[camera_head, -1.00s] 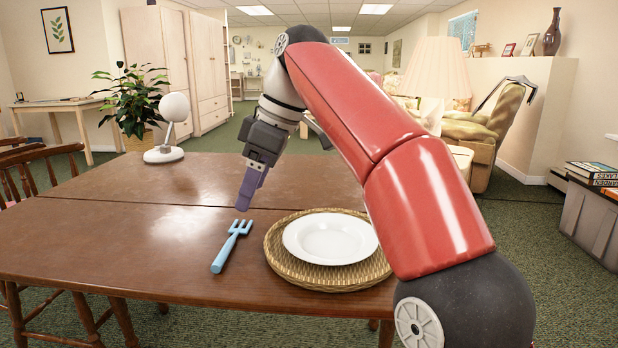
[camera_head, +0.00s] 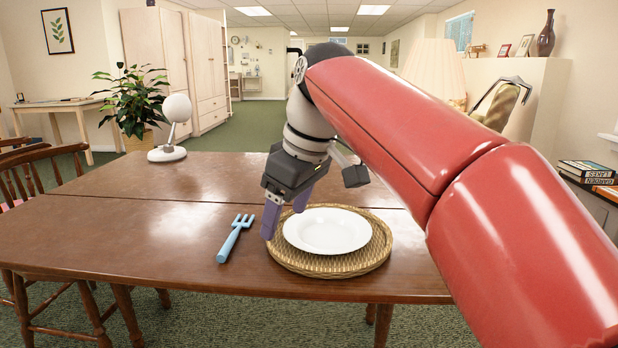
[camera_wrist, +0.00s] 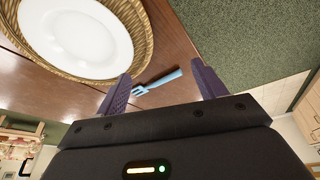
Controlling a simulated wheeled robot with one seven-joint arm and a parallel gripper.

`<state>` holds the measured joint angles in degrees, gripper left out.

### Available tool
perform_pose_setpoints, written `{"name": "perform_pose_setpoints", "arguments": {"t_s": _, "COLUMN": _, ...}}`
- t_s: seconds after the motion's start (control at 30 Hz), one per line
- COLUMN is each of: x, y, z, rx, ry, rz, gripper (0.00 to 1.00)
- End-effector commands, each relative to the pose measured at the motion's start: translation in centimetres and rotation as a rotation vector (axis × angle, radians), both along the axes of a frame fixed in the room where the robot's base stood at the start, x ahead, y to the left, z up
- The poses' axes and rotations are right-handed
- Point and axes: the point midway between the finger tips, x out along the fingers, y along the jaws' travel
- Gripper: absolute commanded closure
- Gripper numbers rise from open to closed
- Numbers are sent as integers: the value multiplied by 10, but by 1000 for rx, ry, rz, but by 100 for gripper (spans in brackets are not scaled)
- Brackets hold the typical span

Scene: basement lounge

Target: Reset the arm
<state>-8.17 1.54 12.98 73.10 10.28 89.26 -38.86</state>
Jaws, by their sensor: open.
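My gripper (camera_head: 285,212) is open and empty. In the head view it is above the table at the left edge of the woven mat, its purple fingers pointing down. In the wrist view its two fingers (camera_wrist: 160,88) are spread apart with nothing between them in their grasp. My red arm reaches in from the right and covers part of the room behind.
A blue fork (camera_head: 235,239) lies on the brown wooden table (camera_head: 130,240), left of my gripper; it also shows in the wrist view (camera_wrist: 158,82). A white plate (camera_head: 328,231) rests on a round woven mat (camera_head: 330,265). A white lamp-like object (camera_head: 172,125) stands at the back left.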

Motion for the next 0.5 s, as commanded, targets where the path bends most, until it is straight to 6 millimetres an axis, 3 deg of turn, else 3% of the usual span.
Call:
{"name": "perform_pose_setpoints", "arguments": {"t_s": 0.17, "x": -34, "y": -50, "z": -24, "rx": -15, "ry": -30, "rz": -276, "gripper": 30}}
{"name": "perform_pose_setpoints", "arguments": {"t_s": 0.27, "x": -59, "y": -85, "z": -50, "rx": -7, "ry": -54, "rz": -463, "gripper": 30}}
{"name": "perform_pose_setpoints", "arguments": {"t_s": 0.5, "x": -126, "y": -156, "z": -128, "rx": 52, "ry": -103, "rz": -850, "gripper": 30}}
